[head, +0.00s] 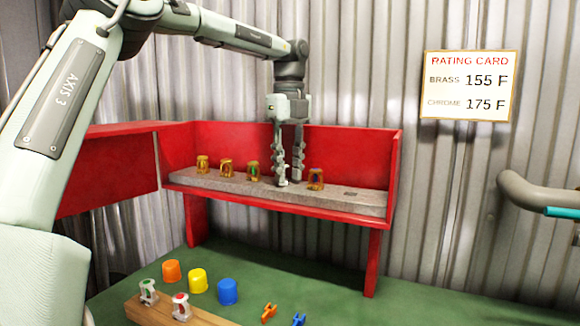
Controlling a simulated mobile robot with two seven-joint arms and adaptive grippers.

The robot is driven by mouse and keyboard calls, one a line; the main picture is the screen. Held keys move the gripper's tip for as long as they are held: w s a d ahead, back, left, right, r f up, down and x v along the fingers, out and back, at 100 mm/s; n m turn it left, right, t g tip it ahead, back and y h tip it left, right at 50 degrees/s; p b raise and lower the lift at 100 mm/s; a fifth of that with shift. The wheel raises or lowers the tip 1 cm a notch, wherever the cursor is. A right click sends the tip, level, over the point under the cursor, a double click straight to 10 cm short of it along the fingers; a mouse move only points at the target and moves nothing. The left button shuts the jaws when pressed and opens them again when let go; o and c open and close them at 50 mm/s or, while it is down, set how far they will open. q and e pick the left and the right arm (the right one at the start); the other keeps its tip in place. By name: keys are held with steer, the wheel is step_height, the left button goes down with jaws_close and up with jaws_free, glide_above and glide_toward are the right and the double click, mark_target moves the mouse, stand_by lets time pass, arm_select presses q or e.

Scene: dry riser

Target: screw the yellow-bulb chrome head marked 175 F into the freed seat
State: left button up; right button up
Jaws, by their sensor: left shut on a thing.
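My left gripper (290,172) reaches down over the grey strip (240,191) in the open red cabinet (352,150). It is shut on a small chrome head (283,179), low at the strip; I cannot tell its bulb colour or whether it touches the strip. Brass heads (226,168) stand in a row to its left, and one brass head (316,180) with a bluish bulb stands to its right. The rating card (468,84) reads brass 155 F, chrome 175 F. My right gripper is out of view.
On the green surface (390,309), a wooden block (150,314) bears chrome heads with green (148,291) and red (181,307) bulbs. Orange (171,272), yellow (198,281) and blue (227,292) caps and two small clips (269,311) stand nearby. A grey pipe (535,192) is at right.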

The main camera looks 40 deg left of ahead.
arm_select(q)
steer(key=shift+w, duration=0.2)
jaws_close()
steer(key=shift+d, duration=0.1)
steer(key=m, duration=0.4)
steer(key=shift+s+r+m, duration=0.15)
steer(key=shift+s+m, duration=0.1)
steer(key=shift+m, duration=0.65)
steer(key=m, duration=0.4)
steer(key=shift+s+a, duration=0.15)
steer(key=shift+a, duration=0.2)
steer(key=o, duration=1)
jaws_free()
steer(key=shift+m, duration=0.4)
